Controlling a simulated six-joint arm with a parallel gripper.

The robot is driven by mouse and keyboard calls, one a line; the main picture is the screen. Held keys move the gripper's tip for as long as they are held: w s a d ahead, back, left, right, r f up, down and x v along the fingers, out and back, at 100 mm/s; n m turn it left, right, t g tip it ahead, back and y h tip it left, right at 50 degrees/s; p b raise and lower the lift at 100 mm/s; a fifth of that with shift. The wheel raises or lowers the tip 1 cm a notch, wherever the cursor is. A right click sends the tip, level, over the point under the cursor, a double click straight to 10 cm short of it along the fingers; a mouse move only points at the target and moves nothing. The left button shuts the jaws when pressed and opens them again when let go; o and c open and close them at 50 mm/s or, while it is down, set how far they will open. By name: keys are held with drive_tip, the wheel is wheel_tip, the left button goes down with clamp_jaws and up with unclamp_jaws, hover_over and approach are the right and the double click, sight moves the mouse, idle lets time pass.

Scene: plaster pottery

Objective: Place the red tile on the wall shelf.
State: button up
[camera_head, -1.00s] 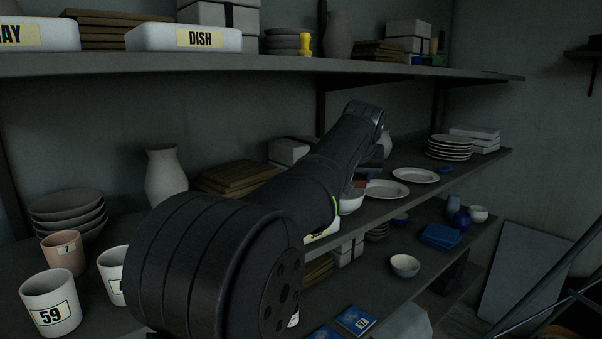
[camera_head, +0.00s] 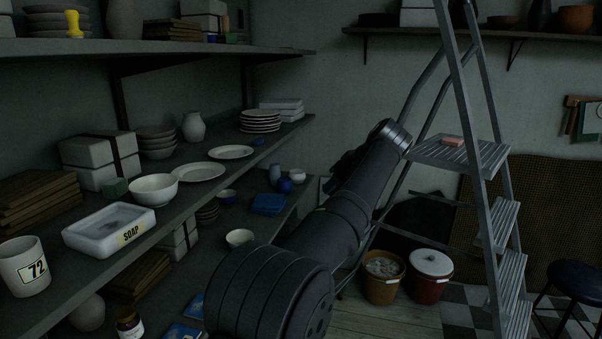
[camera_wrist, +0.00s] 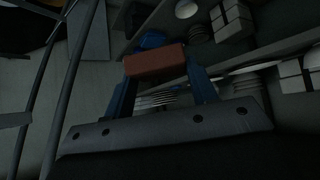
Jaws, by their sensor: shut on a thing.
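In the wrist view my gripper (camera_wrist: 158,78) is shut on the red tile (camera_wrist: 155,60), a reddish-brown block held crosswise between the blue fingertips. In the head view my arm reaches up to the right of the shelving; its wrist hides most of the gripper, and the held tile cannot be made out. The wall shelf (camera_head: 430,34) is a dark board on brackets on the back wall, at the upper right, higher than my wrist in the picture.
A metal stepladder (camera_head: 480,160) stands close right of my wrist, with a small pinkish-red block (camera_head: 452,141) on its top step. Shelving (camera_head: 215,200) with crockery fills the left. The wall shelf bears bowls (camera_head: 577,19) and a dark vase (camera_head: 540,14). Buckets (camera_head: 383,290) stand on the floor.

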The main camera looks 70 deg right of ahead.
drive_tip(key=shift+s+d+f, duration=0.25)
drive_tip(key=shift+s+f, duration=0.35)
drive_tip(key=shift+f, duration=0.05)
drive_tip(key=shift+s+d+f, duration=0.25)
drive_tip(key=shift+s+f, duration=0.35)
drive_tip(key=w+a+x, duration=0.1)
drive_tip(key=a+x, duration=0.1)
drive_tip(key=x, duration=0.7)
drive_tip(key=n+t+y, duration=0.2)
drive_tip(key=n+y, duration=0.1)
drive_tip(key=n, duration=0.1)
hover_over(156, 299)
drive_tip(key=s+a, duration=0.1)
drive_tip(key=s, duration=0.2)
wheel_tip(156, 299, down, 28)
drive_tip(key=shift+w+f, duration=0.2)
drive_tip(key=shift+f, duration=2.85)
drive_tip(key=shift+f, duration=0.5)
drive_tip(key=o, duration=1.2)
